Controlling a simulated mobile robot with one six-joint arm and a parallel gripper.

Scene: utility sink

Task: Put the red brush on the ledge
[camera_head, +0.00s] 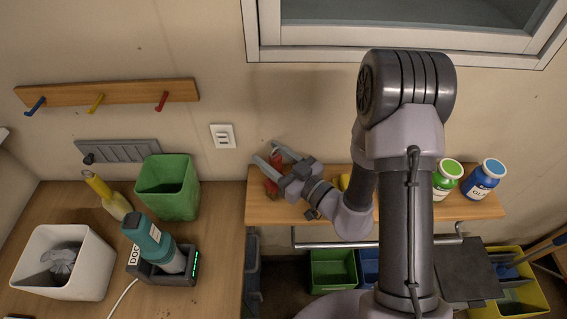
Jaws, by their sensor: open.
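The red brush (271,187) is at the left end of the wooden ledge (470,209), partly hidden by my gripper. Red shows between and just beside the fingers. My gripper (268,154) is open, with its two grey fingers pointing up and left toward the wall, around the red brush. Whether a finger touches the brush, and whether the brush rests fully on the ledge, I cannot tell.
A green-labelled jar (447,179) and a blue-lidded jar (484,179) stand on the ledge's right part. A yellow item (344,182) is partly hidden behind my arm. A rail runs below the ledge. The left counter holds a green bin (168,190) and a white bin (62,262).

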